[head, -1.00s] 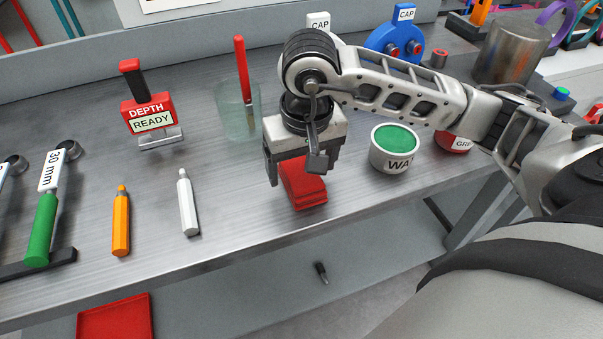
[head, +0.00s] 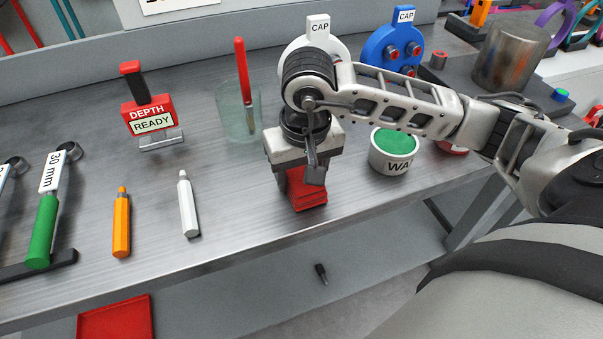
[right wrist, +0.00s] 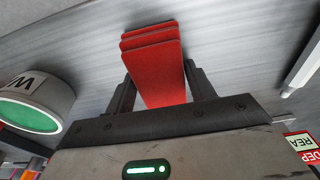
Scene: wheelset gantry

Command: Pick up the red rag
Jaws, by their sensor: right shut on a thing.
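The red rag (head: 308,192) is a folded red cloth on the metal bench near its front edge. It also shows in the right wrist view (right wrist: 155,62), in stepped layers. My right gripper (head: 300,185) points down over the rag, with its fingers shut on the rag's two sides. In the right wrist view the fingers (right wrist: 160,88) flank the rag. Part of the rag is hidden behind the gripper in the head view. I cannot tell whether it is clear of the bench. My left gripper is not in view.
A white tub with green contents (head: 393,152) stands close right of the gripper. A glass with a red-handled tool (head: 238,110) stands behind left. White (head: 188,205) and orange (head: 121,222) markers lie to the left. CAP parts (head: 393,48) stand at the back.

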